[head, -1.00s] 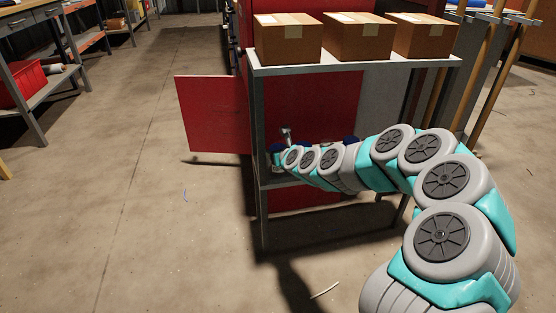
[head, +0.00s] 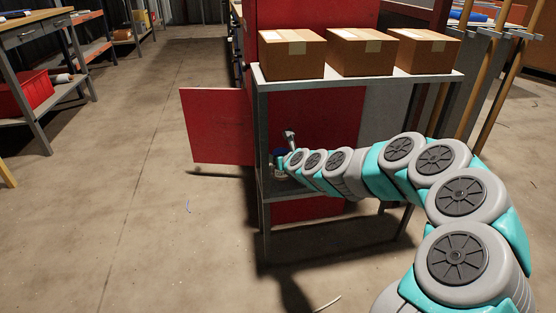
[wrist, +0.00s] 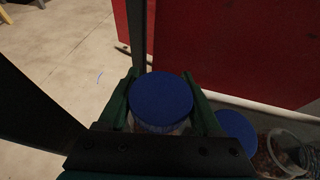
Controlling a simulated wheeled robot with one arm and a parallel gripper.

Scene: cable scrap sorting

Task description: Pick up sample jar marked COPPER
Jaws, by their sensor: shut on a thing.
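A jar with a round blue lid (wrist: 161,96) stands between the two green fingers of my gripper (wrist: 163,108) in the wrist view. The fingers are shut on it, one on each side. Its label is turned away or hidden, so I cannot read COPPER on it. A second blue-lidded jar (wrist: 237,127) is just to the right, outside the fingers. In the head view my gripper is inside the grey shelf rack, mostly hidden behind my arm, with a bit of blue beside it.
An open clear container (wrist: 287,148) is at the right of the wrist view. The grey rack (head: 262,205) has a top shelf bearing cardboard boxes (head: 291,53) above my arm. A red panel (head: 216,125) stands at its left.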

